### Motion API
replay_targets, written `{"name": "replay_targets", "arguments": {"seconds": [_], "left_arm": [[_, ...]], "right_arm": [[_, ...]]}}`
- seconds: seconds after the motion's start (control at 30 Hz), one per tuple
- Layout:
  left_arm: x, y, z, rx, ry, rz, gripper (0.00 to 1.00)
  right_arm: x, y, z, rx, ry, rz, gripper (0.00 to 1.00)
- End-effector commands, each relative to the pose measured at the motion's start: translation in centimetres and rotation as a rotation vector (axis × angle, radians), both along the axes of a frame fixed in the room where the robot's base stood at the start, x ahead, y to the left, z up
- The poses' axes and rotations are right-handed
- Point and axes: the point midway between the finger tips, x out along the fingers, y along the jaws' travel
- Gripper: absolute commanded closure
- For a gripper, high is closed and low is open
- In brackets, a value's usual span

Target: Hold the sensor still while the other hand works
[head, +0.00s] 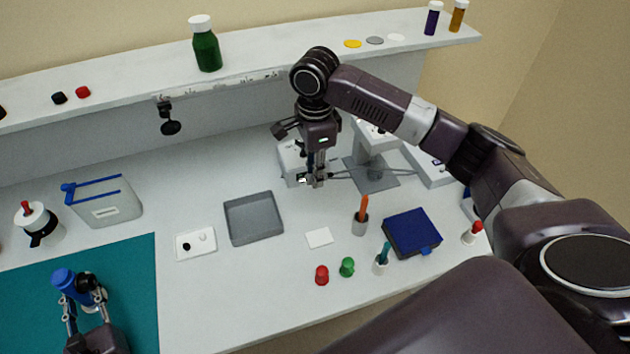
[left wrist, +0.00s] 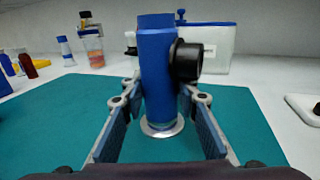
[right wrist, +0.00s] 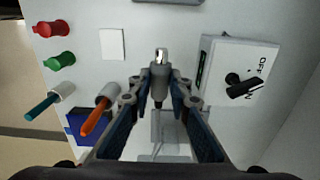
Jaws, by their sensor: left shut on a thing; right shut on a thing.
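The blue cylinder with a black round side part, which I take to be the sensor, stands upright on a round metal base over the teal mat (head: 130,262). The blue cylinder (left wrist: 157,75) is between the fingers of my left gripper (left wrist: 160,105), which is shut on it; the cylinder also shows in the head view (head: 63,278). My right gripper (head: 316,180) is above the table near the back, shut on a slim grey piece with a shiny metal tip (right wrist: 160,72). The fingers hide part of this piece.
A grey tray (head: 253,218) is left of my right gripper. A white box marked OFF with a black switch (right wrist: 240,85) is close to it. An orange-handled tool (head: 362,208), red cap (head: 321,275), green cap (head: 347,267) and blue box (head: 411,232) stand in front.

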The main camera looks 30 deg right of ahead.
Motion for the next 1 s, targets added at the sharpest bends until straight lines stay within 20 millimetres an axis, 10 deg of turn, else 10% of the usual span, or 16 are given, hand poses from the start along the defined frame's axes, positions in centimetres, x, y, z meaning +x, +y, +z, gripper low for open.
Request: {"name": "replay_targets", "arguments": {"seconds": [0.23, 0.27, 0.43, 1.0], "left_arm": [[0.0, 0.0, 0.0, 0.0, -0.001, 0.0, 1.0], [0.0, 0.0, 0.0, 0.0, -0.001, 0.0, 0.69], [0.0, 0.0, 0.0, 0.0, -0.001, 0.0, 0.51], [-3.9, -0.6, -0.2, 0.0, 0.004, -0.001, 0.51]], "right_arm": [[0.0, 0.0, 0.1, 0.0, 0.0, 0.0, 1.0], [0.0, 0.0, 0.1, 0.0, 0.0, 0.0, 1.0], [0.0, 0.0, 0.1, 0.0, 0.0, 0.0, 1.0], [0.0, 0.0, 0.1, 0.0, 0.0, 0.0, 1.0]]}}
